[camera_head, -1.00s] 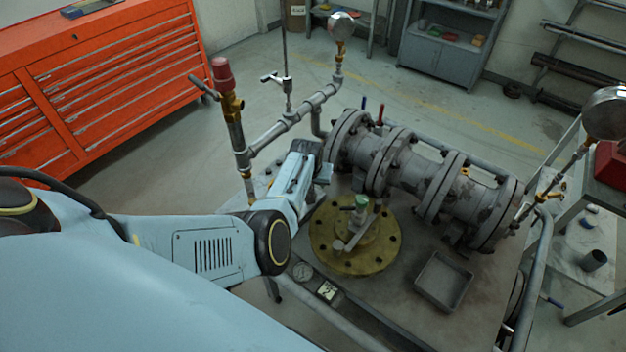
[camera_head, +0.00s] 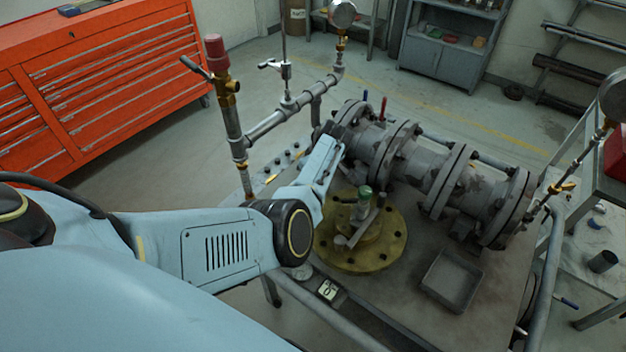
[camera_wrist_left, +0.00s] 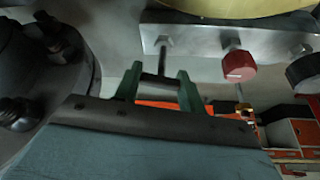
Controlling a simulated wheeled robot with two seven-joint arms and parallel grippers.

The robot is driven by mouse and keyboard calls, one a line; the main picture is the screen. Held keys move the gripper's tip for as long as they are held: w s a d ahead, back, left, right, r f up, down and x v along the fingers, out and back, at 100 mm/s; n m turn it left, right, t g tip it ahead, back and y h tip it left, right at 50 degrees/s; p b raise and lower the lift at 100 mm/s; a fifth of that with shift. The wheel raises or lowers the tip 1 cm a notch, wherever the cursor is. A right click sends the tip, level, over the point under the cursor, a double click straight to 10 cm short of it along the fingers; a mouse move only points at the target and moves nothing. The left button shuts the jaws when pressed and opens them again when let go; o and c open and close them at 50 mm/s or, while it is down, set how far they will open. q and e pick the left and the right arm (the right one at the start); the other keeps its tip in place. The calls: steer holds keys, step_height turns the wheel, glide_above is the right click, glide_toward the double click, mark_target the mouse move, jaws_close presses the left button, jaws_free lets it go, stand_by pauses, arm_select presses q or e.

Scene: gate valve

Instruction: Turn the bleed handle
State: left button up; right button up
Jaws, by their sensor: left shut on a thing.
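In the left wrist view a silver block (camera_wrist_left: 200,45) carries a thin stem with a dark crossbar handle (camera_wrist_left: 160,84). I take this crossbar to be the bleed handle. My left gripper (camera_wrist_left: 160,88) has its two green fingers on either side of the crossbar and is shut on it. In the head view my left gripper (camera_head: 332,135) reaches in beside the left end flange of the grey valve body (camera_head: 395,150). There its fingertips and the handle are hidden. My right gripper is in neither view.
A red knob (camera_wrist_left: 237,66) and a black knob (camera_wrist_left: 303,72) sit beside the handle. A red-capped relief valve (camera_head: 215,50) on a pipe rises left of my arm. A brass flange (camera_head: 385,247) and a grey tray (camera_head: 451,281) lie on the bench.

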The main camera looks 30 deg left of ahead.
arm_select(q)
steer(key=shift+n+g+b, duration=0.3)
steer(key=shift+n+b, duration=0.35)
steer(key=shift+n, duration=0.25)
steer(key=o, duration=1)
steer(key=p+v, duration=0.1)
steer(key=v, duration=1.2)
steer(key=shift+d+r+p, duration=0.1)
steer(key=shift+r+p, duration=0.15)
steer(key=shift+p, duration=0.15)
